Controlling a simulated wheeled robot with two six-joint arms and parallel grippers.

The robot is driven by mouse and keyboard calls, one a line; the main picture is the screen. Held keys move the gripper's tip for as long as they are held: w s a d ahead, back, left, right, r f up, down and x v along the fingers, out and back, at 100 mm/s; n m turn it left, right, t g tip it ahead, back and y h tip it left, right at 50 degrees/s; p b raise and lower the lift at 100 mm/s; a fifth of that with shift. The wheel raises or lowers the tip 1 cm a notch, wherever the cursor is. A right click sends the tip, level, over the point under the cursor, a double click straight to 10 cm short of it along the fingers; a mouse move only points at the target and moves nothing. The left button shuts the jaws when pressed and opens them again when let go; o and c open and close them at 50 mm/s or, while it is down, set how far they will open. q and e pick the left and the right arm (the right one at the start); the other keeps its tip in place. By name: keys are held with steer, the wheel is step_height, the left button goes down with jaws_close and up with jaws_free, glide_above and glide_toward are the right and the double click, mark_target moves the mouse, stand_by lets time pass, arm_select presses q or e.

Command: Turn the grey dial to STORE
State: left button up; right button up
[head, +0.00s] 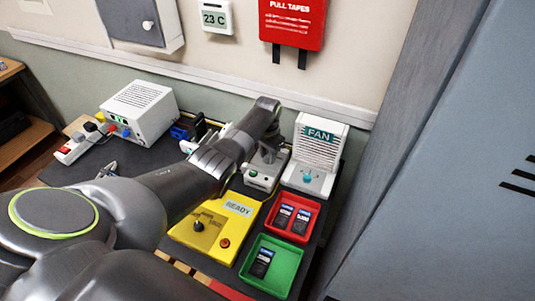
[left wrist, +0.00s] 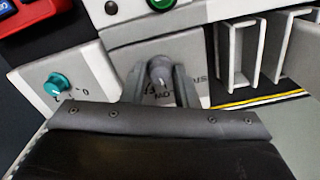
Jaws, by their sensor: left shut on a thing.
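The grey dial (left wrist: 160,72) is on a light grey box and shows in the left wrist view between my two fingers. Lettering is printed around it, partly covered; I cannot read which mark the dial points to. In the head view the grey box (head: 256,181) has a green button, and my arm hides the dial. My left gripper (left wrist: 160,84) is shut on the dial from above; it also shows in the head view (head: 268,153). My right gripper is not in view.
A white FAN unit (head: 317,150) with a teal knob stands close beside the grey box. A white rack (left wrist: 262,48) is next to the dial.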

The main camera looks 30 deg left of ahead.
mark_target(267, 157)
arm_select(q)
steer(key=n+p, duration=0.1)
steer(key=n, duration=0.2)
steer(key=shift+r+n, duration=0.15)
steer(key=shift+n, duration=0.15)
steer(key=shift+n+p, duration=0.85)
steer(key=shift+n, duration=1.65)
steer(key=o, duration=1)
steer(key=shift+r, duration=0.3)
step_height(267, 157, up, 5)
steer(key=shift+f+p, duration=0.1)
steer(key=shift+p, duration=0.75)
step_height(267, 157, up, 12)
steer(key=shift+f+b, duration=0.1)
steer(key=shift+b, duration=0.6)
